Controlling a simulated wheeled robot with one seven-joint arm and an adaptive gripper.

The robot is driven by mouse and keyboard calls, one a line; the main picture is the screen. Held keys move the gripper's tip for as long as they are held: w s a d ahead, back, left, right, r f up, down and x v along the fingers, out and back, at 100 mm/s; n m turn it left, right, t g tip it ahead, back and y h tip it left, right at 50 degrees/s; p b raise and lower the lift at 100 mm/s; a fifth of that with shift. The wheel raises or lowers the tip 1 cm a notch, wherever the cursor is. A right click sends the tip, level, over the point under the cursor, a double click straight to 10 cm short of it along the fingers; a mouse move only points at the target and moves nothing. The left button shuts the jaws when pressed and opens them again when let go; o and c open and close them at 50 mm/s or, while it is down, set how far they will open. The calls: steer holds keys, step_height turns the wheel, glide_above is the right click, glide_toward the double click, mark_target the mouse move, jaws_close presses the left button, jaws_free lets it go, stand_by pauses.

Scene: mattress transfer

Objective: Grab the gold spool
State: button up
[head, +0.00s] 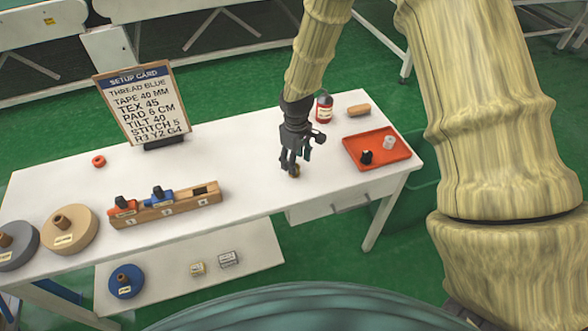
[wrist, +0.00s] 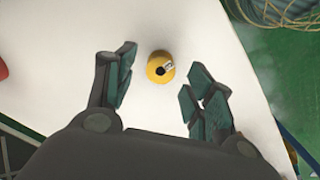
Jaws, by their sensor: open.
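The gold spool (wrist: 160,68) is a small yellow-gold round thing with a dark centre, standing on the white table (wrist: 70,50) in the wrist view. In the head view only a little of the spool (head: 295,172) shows below my gripper (head: 291,166). In the wrist view my gripper (wrist: 160,85) is open, with one finger on each side of the spool's position and clear gaps to both. The spool lies slightly beyond the middle of the gap. I cannot tell the exact height of the fingertips above the table.
A red tray (head: 352,150) with a black and a white spool is right of my gripper. A red-labelled bottle (head: 324,108) and a tan roll (head: 358,109) stand behind. A wooden rack (head: 165,208), large discs (head: 70,230) and a setup card (head: 140,100) are left. The table between rack and gripper is clear.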

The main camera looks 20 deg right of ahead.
steer(key=shift+a+f+p, duration=0.1)
steer(key=shift+f+p, duration=0.5)
steer(key=shift+f, duration=1.45)
steer(key=c, duration=1)
